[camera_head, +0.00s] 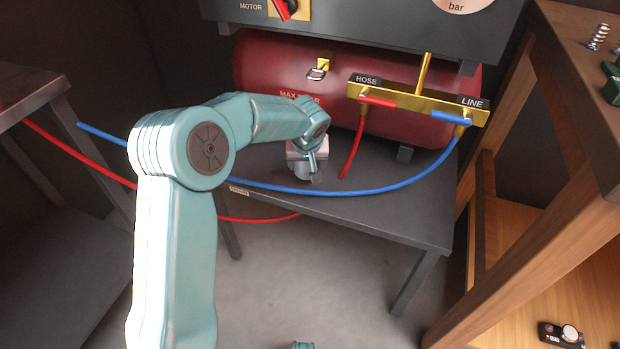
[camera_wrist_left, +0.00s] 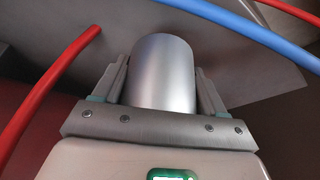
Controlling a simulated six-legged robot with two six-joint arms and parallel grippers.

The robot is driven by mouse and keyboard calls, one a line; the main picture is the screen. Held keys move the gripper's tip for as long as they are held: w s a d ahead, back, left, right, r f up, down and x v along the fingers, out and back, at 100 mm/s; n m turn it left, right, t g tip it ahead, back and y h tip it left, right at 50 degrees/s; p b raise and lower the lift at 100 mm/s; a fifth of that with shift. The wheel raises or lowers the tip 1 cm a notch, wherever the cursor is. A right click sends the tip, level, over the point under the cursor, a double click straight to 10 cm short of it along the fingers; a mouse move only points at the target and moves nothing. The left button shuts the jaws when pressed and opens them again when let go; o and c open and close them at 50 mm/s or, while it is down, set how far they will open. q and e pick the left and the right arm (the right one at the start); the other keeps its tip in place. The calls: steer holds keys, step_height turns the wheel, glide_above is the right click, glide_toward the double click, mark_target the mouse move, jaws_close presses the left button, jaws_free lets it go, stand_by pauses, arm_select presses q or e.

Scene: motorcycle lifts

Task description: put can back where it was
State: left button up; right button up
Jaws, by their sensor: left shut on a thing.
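The can (camera_wrist_left: 162,75) is a plain silver-grey cylinder, seen between both fingers in the left wrist view. My left gripper (camera_wrist_left: 160,92) is shut on it. In the head view the same gripper (camera_head: 308,160) is over the dark compressor table (camera_head: 390,207), in front of the red tank (camera_head: 270,70). The can (camera_head: 301,175) shows there only in part, below the gripper and close to the tabletop. I cannot tell whether its bottom touches the table.
The blue hose (camera_head: 330,191) runs across the table's front, just before the can. The red hose (camera_head: 352,150) hangs right of the gripper. A brass manifold (camera_head: 415,103) stands above the table. A wooden shelf unit (camera_head: 545,150) stands at right.

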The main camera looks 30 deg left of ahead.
mark_target(308, 183)
arm_select(q)
step_height(308, 183, down, 5)
steer(key=shift+r+b, duration=0.15)
steer(key=shift+b, duration=0.6)
steer(key=shift+r, duration=0.15)
steer(key=shift+d, duration=0.1)
steer(key=o, duration=0.8)
steer(key=shift+f, duration=0.25)
steer(key=shift+c, duration=0.2)
steer(key=o, duration=0.4)
steer(key=shift+r, duration=0.1)
